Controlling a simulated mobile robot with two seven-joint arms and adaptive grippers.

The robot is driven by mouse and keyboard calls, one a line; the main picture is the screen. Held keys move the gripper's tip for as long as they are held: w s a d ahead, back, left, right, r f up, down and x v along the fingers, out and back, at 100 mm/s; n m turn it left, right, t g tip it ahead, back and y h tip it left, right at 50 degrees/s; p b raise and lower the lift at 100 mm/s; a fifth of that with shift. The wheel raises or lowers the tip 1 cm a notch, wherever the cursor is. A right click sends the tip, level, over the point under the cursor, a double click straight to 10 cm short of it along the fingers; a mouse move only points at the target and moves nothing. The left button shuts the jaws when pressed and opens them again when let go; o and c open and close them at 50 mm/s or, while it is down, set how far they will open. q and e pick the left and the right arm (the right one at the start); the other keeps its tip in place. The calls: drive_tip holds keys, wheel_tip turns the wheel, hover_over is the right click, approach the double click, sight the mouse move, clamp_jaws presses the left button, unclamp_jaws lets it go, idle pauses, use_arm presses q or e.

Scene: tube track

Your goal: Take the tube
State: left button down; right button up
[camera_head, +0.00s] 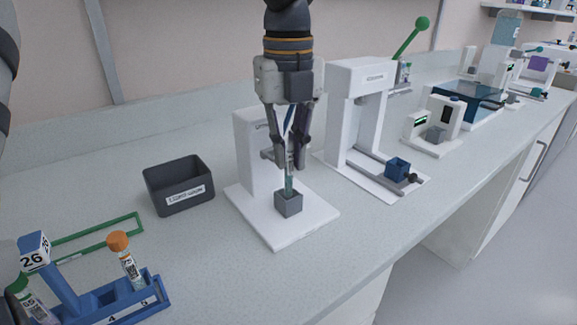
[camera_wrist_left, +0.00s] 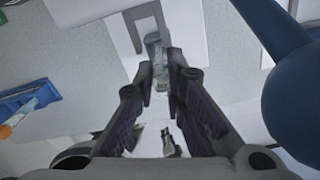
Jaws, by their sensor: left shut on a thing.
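My left gripper (camera_head: 289,166) points down over a white stand (camera_head: 290,236) and is shut on a tube (camera_head: 289,186). The tube is upright, with its lower end in a small grey block holder (camera_head: 289,204) on the stand's base. The fingers hide most of its upper part. My right gripper is not in view.
A dark grey bin (camera_head: 181,202) stands left of the stand. A blue rack (camera_head: 150,290) at the front left holds an orange-capped tube (camera_head: 126,260) and a green-capped tube (camera_head: 33,303). A white press (camera_head: 352,110) with a green-knobbed lever stands close on the right. The counter's front middle is clear.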

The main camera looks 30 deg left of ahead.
use_arm(q)
drive_tip(key=s+d+r, duration=0.7)
drive_tip(key=d+r, duration=0.3)
drive_tip(key=d, duration=0.2)
drive_tip(key=shift+s, duration=0.2)
